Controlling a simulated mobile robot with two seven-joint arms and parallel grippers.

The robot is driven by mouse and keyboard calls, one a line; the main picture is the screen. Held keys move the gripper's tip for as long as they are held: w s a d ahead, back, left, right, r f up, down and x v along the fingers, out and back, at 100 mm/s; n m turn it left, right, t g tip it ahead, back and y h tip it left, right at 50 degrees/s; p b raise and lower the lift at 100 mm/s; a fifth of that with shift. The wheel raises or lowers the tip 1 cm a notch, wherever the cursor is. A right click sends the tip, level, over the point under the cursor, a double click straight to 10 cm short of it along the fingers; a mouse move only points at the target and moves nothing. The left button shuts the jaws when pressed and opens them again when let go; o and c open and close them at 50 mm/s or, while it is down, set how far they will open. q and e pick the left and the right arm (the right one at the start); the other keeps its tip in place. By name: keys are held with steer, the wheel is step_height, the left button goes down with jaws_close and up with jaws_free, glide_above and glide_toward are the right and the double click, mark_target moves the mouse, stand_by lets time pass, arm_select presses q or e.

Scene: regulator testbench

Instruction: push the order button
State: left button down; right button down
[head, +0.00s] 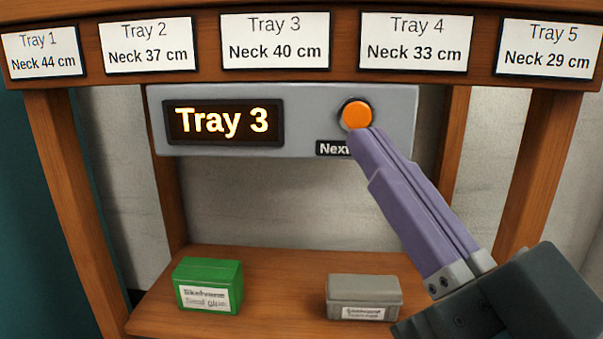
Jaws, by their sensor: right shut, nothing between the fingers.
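The order button (357,114) is a round orange button in a dark ring on the right part of a grey panel (310,105). A label beginning "Next" (331,149) sits below it, partly hidden by my gripper. A display (223,122) on the same panel reads "Tray 3". My right gripper (362,136) is shut and empty, with its purple fingers reaching up from the lower right. The fingertips overlap the button's lower edge in the picture; I cannot tell whether they touch it. My left gripper is not in view.
Signs for Tray 1 to Tray 5 line the wooden beam (345,78) above; the Tray 3 sign (275,41) reads "Neck 40 cm". A green box (208,284) and a grey box (363,296) stand on the wooden shelf (280,290) below. Wooden posts (540,165) flank the panel.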

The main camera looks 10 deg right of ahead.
mark_target(357, 116)
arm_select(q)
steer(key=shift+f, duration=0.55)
arm_select(e)
steer(key=shift+s+a+t+y, duration=0.1)
steer(key=shift+s+t+y, duration=0.3)
steer(key=shift+s+t, duration=0.1)
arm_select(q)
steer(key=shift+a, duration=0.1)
arm_select(e)
steer(key=shift+w, duration=0.1)
